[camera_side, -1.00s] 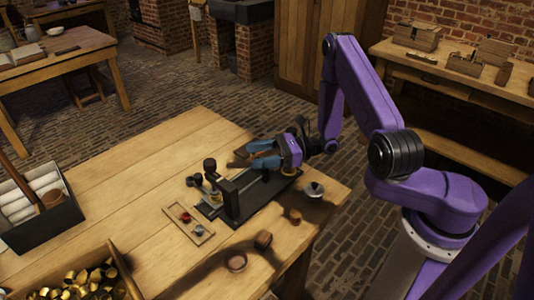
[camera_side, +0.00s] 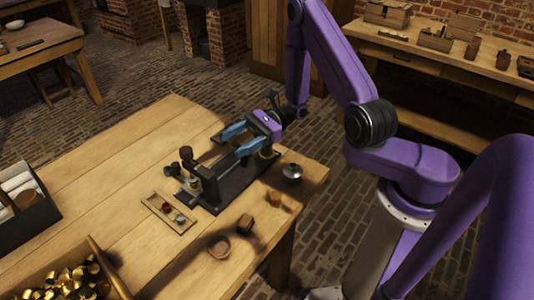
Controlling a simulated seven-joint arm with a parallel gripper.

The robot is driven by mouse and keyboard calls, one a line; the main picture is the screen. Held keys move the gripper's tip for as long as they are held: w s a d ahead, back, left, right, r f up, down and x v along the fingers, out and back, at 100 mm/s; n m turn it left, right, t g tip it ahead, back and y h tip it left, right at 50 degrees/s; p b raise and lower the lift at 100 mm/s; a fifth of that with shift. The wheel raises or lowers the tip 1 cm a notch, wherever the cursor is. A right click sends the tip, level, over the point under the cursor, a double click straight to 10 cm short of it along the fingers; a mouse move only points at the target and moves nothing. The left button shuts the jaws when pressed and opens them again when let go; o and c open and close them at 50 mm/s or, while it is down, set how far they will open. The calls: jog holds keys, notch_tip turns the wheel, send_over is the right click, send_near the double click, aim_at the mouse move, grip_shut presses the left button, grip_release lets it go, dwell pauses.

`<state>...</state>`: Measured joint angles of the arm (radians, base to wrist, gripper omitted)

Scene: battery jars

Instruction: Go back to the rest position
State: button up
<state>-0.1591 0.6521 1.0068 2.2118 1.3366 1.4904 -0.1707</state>
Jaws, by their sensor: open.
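My gripper (camera_side: 240,138) is at the end of the purple arm, above the black fixture (camera_side: 235,185) on the wooden table. Its two blue fingers are spread apart and point left. I see nothing held between them. The fixture has a dark upright block at its left end, close to a small brass-coloured piece. Part of the fixture lies behind and under the gripper.
A small wooden tray (camera_side: 168,214) with red and pale pieces lies left of the fixture. A box of brass pieces (camera_side: 70,280) is front left.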

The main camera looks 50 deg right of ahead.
jog(key=s+a+r+n+g+h, duration=0.2)
jog(key=s+n+g+h, duration=0.1)
jog(key=s+n+g, duration=0.35)
jog(key=s+a+r+n+g+h, duration=0.2)
jog(key=s+r+n+g+h, duration=0.15)
jog(key=s+n+g, duration=0.3)
jog(key=s+d+r+n+t+h, duration=0.2)
jog(key=s+d+n+t+h, duration=0.1)
jog(key=n, duration=0.6)
jog(key=s+d+r+n+t+h, duration=0.2)
jog(key=s+d+n+t+h, duration=0.2)
jog(key=s+n, duration=0.5)
jog(key=n+t+h, duration=0.1)
jog(key=h, duration=0.1)
jog(key=shift+d+r+t+h, duration=0.2)
jog(key=shift+r+t+h, duration=0.1)
jog(key=shift+t+h, duration=0.1)
dwell(0.5)
